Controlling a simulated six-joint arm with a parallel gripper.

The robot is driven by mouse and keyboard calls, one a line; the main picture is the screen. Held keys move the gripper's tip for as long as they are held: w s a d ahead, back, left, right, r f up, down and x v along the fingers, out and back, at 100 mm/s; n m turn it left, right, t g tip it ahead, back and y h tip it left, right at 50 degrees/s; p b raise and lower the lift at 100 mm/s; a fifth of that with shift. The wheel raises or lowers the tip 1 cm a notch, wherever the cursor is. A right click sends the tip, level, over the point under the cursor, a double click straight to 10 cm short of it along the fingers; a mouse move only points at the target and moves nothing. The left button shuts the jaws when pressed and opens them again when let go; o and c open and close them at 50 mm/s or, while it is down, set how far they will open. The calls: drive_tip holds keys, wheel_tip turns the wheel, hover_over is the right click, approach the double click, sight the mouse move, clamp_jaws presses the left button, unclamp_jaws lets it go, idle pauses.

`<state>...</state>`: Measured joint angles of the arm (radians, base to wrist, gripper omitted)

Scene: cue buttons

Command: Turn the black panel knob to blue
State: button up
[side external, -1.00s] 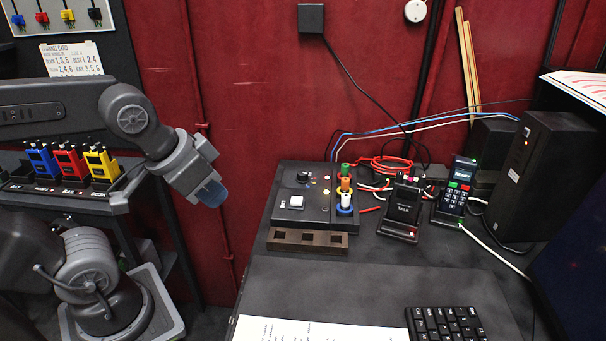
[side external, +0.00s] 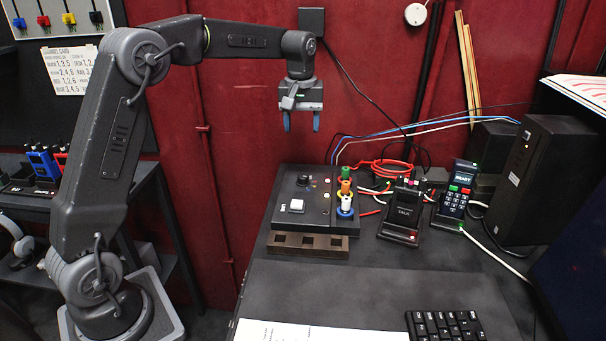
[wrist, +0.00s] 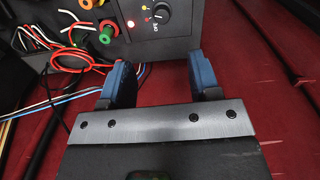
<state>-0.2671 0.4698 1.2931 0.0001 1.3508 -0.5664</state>
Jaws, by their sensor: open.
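The black panel (side external: 280,205) lies on the desk and carries a black knob (side external: 304,179) with a light pointer mark, small indicator lights beside it and a white square button (side external: 297,205). In the wrist view the knob (wrist: 161,12) is at the top, with a lit red light and a yellow light near it. My gripper (side external: 302,122) hangs above the back of the panel, fingers pointing down and apart. In the wrist view its two blue fingertips (wrist: 160,78) are spread with nothing between them. I cannot tell which colour the knob points to.
Green, orange and white plugs (side external: 345,188) stand on the panel's right side, with loose cables behind. A brown slotted block (side external: 307,245) lies in front.

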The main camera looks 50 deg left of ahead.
sight(303, 176)
drive_tip(key=shift+n, duration=0.3)
drive_tip(key=f, duration=0.5)
drive_tip(key=w+f, duration=0.1)
drive_tip(key=f, duration=0.4)
drive_tip(key=a+f, duration=0.1)
drive_tip(key=f, duration=0.4)
drive_tip(key=shift+w+a+f, duration=0.1)
drive_tip(key=shift+w, duration=0.05)
drive_tip(key=c, duration=0.9)
